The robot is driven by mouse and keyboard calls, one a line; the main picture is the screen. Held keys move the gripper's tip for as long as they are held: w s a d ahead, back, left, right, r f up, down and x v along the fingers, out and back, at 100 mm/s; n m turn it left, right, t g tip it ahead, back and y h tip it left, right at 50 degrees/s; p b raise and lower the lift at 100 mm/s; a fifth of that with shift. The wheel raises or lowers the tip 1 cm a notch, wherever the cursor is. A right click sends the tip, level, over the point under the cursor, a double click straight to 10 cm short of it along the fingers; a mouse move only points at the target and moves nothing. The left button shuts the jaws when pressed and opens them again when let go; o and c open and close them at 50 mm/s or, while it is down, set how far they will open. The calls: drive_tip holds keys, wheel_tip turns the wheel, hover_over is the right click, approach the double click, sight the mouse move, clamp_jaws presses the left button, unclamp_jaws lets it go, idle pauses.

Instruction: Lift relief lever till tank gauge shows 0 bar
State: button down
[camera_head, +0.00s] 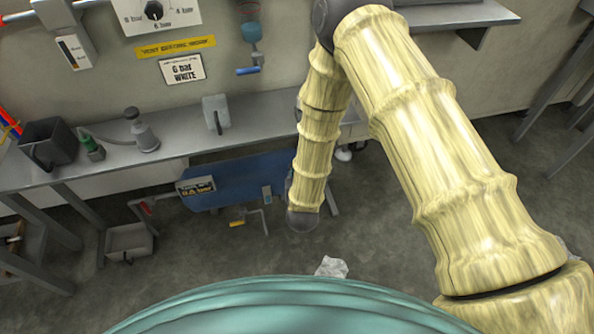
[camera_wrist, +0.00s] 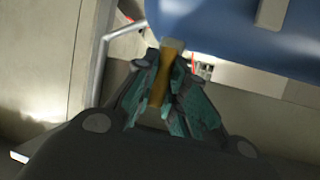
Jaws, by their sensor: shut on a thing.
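The blue tank (camera_head: 235,181) lies under the bench and fills the top right of the wrist view (camera_wrist: 230,30). Its dark gauge display (camera_head: 196,186) is at the tank's left end; its figure is too small to read surely. My gripper (camera_wrist: 166,75) is shut on an ochre lever (camera_wrist: 163,85), which stands upright between the fingers, just below the tank in the wrist view.
A grey bent pipe (camera_wrist: 105,65) runs left of my fingers. A red handle (camera_head: 145,207) is at the tank's left, above a grey bin (camera_head: 129,242). The bench (camera_head: 185,135) stands over the tank. Crumpled white stuff (camera_head: 331,267) lies on the floor.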

drive_tip(key=c, duration=1.5)
unclamp_jaws()
drive_tip(key=shift+f, duration=0.1)
drive_tip(key=shift+o, duration=0.2)
drive_tip(key=shift+s, duration=0.1)
drive_tip(key=v, duration=1.2)
